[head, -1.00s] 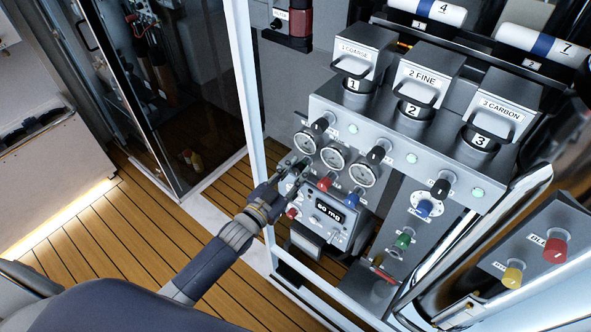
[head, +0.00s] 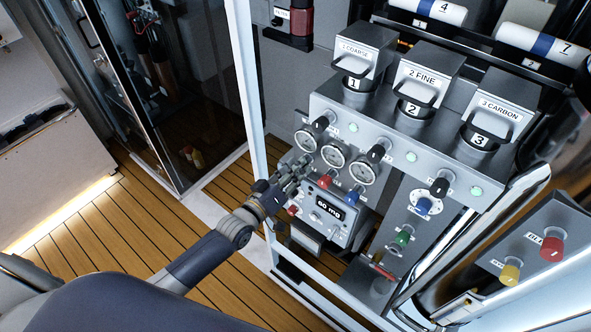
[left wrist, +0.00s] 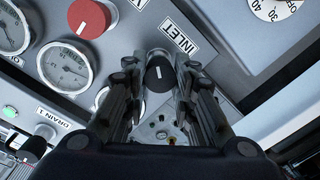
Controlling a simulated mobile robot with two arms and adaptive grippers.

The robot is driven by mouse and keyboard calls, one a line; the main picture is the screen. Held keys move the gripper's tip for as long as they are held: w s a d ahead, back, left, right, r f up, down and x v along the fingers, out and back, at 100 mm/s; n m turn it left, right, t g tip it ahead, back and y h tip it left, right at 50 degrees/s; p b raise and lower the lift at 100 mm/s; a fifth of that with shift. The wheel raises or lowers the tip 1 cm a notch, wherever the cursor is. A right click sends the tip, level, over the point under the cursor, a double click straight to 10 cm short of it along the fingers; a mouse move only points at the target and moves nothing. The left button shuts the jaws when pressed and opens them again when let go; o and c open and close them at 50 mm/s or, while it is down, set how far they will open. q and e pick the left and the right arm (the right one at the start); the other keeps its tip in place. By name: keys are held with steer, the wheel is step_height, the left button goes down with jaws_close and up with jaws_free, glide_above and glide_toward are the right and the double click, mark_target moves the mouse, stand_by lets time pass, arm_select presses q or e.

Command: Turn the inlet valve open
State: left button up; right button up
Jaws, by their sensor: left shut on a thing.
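The inlet valve knob (left wrist: 159,76) is black with a white pointer line. It sits beside the INLET label (left wrist: 174,35) in the left wrist view. My left gripper (left wrist: 160,62) has one finger on each side of this knob and is shut on it. In the head view my left gripper (head: 291,174) is at the left edge of the panel, below the gauges, and hides the knob. My right gripper is in neither view.
Pressure gauges (head: 333,154) and a red knob (head: 325,182) are close to my left gripper. A display unit (head: 328,208) is just below. Filter housings (head: 421,84) stand above. A white frame post (head: 246,85) rises at left.

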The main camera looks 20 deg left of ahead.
arm_select(q)
steer(key=shift+f+n, duration=0.1)
steer(key=shift+n, duration=0.7)
steer(key=o, duration=1.1)
steer(key=shift+c, duration=0.2)
steer(key=v, duration=1.2)
steer(key=shift+a, duration=0.1)
